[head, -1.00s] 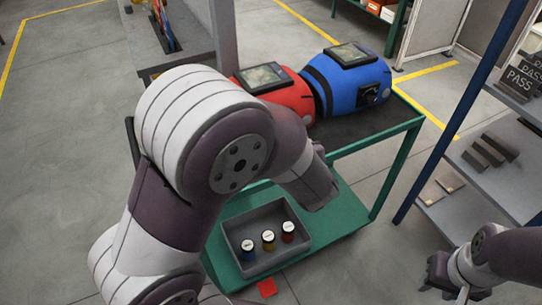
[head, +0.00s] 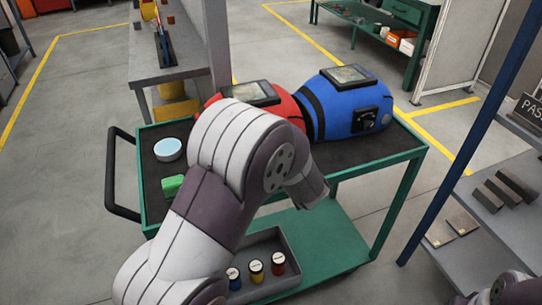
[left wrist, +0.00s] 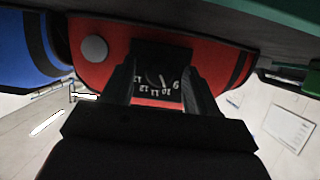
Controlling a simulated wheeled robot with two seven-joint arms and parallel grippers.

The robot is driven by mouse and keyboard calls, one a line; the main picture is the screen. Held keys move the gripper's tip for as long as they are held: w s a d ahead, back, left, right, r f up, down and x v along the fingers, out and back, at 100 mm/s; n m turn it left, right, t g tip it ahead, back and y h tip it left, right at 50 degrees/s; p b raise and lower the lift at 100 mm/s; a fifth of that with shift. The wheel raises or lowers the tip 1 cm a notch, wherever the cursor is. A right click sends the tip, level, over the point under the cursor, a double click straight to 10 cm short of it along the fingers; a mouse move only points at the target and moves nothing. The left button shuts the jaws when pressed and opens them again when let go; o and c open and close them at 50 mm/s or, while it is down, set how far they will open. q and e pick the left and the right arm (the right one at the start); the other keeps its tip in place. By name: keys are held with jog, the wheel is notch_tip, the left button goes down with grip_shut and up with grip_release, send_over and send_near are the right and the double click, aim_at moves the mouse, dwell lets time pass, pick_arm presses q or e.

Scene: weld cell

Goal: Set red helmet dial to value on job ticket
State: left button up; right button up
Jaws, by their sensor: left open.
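The red helmet (head: 286,108) lies on the cart top beside the blue helmet (head: 350,105), partly hidden behind my left arm in the head view. In the left wrist view the red helmet (left wrist: 95,70) fills the upper middle. Its black dial (left wrist: 158,82) shows white numbers from about 9 to 13, appearing inverted. My left gripper (left wrist: 160,88) is open, with one finger on each side of the dial; I cannot tell whether they touch it. The dial's pointer setting is not clear. I cannot identify a job ticket.
The green cart (head: 412,152) has a black top holding a round light-blue-topped item (head: 168,149) and a green block (head: 173,185). A grey bin (head: 290,257) with several small jars is on its lower shelf. A blue post (head: 468,130) and shelf rack stand at right.

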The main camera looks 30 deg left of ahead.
pick_arm(q)
jog(key=c, duration=1)
jog(key=shift+c, duration=0.2)
jog(key=n+b, duration=0.1)
jog(key=b, duration=0.1)
jog(key=n+t+h+b, duration=0.1)
jog(key=shift+s+f+n+b, duration=0.15)
jog(key=shift+f+n+b, duration=0.1)
jog(key=shift+n+b, duration=0.15)
jog(key=shift+a+r+n+t+b, duration=0.15)
jog(key=shift+n+t+b, duration=0.5)
jog(key=shift+b, duration=0.4)
jog(key=o, duration=1)
